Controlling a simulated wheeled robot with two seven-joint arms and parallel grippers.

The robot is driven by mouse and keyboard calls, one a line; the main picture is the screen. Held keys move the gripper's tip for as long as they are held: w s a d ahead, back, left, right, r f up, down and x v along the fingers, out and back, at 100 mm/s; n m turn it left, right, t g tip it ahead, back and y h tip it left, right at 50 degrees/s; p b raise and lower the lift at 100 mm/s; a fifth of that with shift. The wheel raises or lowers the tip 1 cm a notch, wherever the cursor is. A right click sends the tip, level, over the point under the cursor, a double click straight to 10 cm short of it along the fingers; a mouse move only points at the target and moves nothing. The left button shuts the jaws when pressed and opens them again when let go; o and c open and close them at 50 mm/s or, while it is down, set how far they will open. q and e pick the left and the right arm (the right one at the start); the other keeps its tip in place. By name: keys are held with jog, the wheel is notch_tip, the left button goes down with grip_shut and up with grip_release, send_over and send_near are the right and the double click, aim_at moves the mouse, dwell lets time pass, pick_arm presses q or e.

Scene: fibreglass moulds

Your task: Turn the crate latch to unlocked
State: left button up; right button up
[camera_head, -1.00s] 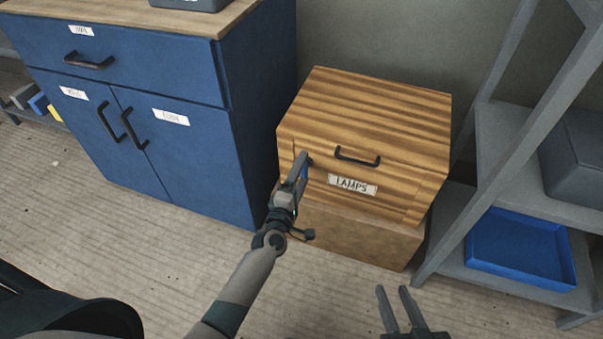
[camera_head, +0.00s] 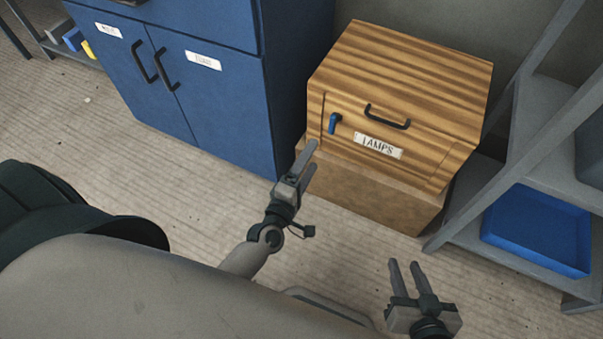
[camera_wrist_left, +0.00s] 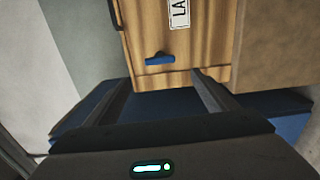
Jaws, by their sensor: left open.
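The wooden crate (camera_head: 400,75) labelled LAMPS stands beside the blue cabinet. Its small blue latch (camera_head: 335,123) is on the left of the front face, with its lever hanging roughly downward along the face. The latch also shows in the left wrist view (camera_wrist_left: 160,58), lying crosswise in that turned picture. My left gripper (camera_head: 311,157) is open and empty, in front of the crate and below the latch in the head view, apart from it. My right gripper (camera_head: 404,264) is open and empty, low in front of the crate.
The crate has a black handle (camera_head: 387,116) and a label (camera_head: 378,146), and sits on a brown box (camera_head: 380,190). The blue cabinet (camera_head: 225,100) is close on the left. A grey shelf with a blue tray (camera_head: 537,232) stands on the right. Floor in front is open.

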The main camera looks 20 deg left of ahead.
pick_arm(q)
jog(key=s, duration=0.4)
jog(key=shift+s, duration=0.4)
